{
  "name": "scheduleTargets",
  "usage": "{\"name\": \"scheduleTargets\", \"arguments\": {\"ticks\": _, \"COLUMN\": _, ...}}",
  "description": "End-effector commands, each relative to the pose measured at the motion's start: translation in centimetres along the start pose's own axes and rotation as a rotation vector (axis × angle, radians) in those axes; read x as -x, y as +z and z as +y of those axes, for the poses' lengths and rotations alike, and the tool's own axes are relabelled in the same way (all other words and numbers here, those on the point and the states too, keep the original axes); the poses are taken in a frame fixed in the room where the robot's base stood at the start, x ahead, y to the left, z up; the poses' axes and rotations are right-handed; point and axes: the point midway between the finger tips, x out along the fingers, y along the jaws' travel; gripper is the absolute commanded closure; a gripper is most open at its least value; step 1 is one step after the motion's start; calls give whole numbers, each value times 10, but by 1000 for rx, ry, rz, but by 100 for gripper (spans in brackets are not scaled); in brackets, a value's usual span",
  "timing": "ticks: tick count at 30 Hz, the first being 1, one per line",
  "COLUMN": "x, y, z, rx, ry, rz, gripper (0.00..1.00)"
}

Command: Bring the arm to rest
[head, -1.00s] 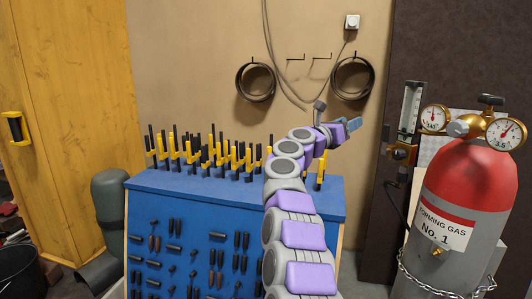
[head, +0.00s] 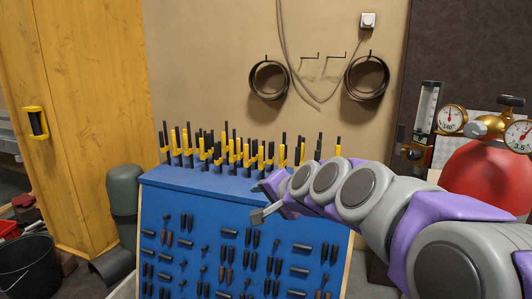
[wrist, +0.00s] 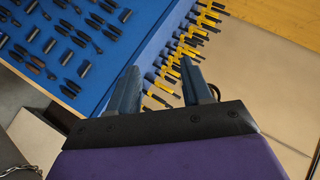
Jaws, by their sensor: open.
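My gripper (head: 266,200) is at the end of my grey and purple arm, which reaches in from the right in the head view. It is in front of the blue tool bench (head: 205,186), near its top edge. In the wrist view my gripper (wrist: 163,72) shows two dark blue fingers standing apart. Nothing shows between them, and the bench (wrist: 118,58) lies beyond the fingers. I cannot tell the exact gap between gripper and bench.
Yellow and black tools (head: 240,152) stand upright along the bench top. Two dark coils (head: 254,84) (head: 382,78) hang on the wall. A red gas cylinder (head: 485,175) stands right, partly behind my arm. A yellow cabinet (head: 85,110) and black bucket (head: 28,268) are left.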

Motion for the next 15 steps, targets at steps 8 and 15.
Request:
{"name": "scheduleTargets", "arguments": {"ticks": 8, "x": 67, "y": 118, "z": 136, "rx": 294, "ry": 359, "rz": -312, "gripper": 51}}
{"name": "scheduleTargets", "arguments": {"ticks": 15, "x": 154, "y": 196, "z": 247, "rx": 438, "ry": 641, "rz": -591, "gripper": 51}}
